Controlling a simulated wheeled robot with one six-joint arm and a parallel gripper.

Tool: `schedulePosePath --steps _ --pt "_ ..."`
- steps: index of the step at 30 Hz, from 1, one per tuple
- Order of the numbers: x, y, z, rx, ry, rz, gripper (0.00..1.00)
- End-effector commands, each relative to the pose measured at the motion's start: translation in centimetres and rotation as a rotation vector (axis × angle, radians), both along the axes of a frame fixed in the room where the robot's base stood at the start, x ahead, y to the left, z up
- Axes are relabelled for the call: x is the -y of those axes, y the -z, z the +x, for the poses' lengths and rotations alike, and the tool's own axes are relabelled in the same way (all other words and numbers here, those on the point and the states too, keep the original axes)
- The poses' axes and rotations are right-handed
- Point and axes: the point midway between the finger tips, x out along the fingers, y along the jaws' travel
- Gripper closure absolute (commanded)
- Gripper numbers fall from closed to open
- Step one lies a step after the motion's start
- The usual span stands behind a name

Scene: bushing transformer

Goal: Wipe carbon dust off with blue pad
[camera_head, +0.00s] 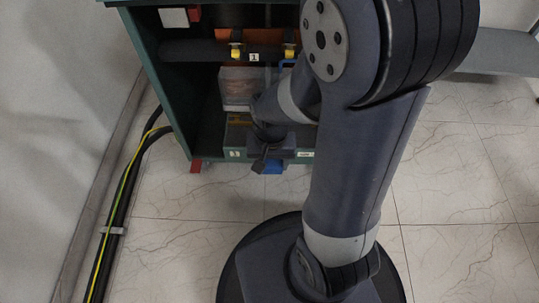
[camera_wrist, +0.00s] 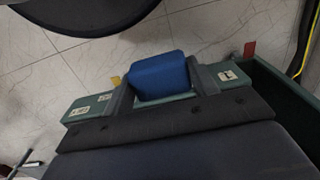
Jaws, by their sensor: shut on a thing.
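My gripper (camera_head: 270,158) is at the front of the green cabinet (camera_head: 155,100), low, by the labelled green ledge (camera_head: 234,153). Its two fingers are shut on the blue pad (camera_wrist: 160,76), which sits between them in the wrist view. A small part of the blue pad (camera_head: 273,168) also shows below my gripper in the head view. The wrist view shows the green ledge (camera_wrist: 88,107) behind the fingers. I cannot make out carbon dust in either view. My arm hides the right part of the cabinet.
Inside the cabinet are a dark horizontal bar (camera_head: 195,52) with yellow fittings and a clear-walled box (camera_head: 238,88). Black cables with a yellow-green wire (camera_head: 120,200) run along the left wall.

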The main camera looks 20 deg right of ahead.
Motion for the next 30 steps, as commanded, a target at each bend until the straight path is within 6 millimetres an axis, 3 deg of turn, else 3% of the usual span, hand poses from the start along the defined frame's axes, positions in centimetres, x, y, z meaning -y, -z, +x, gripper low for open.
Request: schedulePosePath --steps 10,30 --pt "0.3 0.9 0.6 0.0 0.009 0.0 0.63" --pt "2.4 1.9 6.8 -0.001 0.008 0.0 0.63"
